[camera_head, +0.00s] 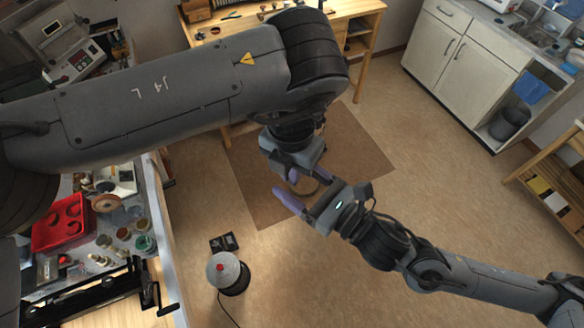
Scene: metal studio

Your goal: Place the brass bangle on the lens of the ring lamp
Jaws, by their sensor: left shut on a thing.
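The brass bangle (303,186) is a thin ring in the middle of the head view, partly hidden by the grippers. My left gripper (293,177) points down and is shut on the bangle, holding it above the floor mat as seen from here. My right gripper (302,192) comes in from the right, close beside the bangle, with its purple fingers apart; whether it touches the bangle is unclear.
A small black case (224,242) lies just behind the lamp, and a cable runs from the lamp. A red tray (62,222) and several jars crowd the left bench. A wooden workbench (350,12) and white cabinets (470,65) stand at the back. The floor between is clear.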

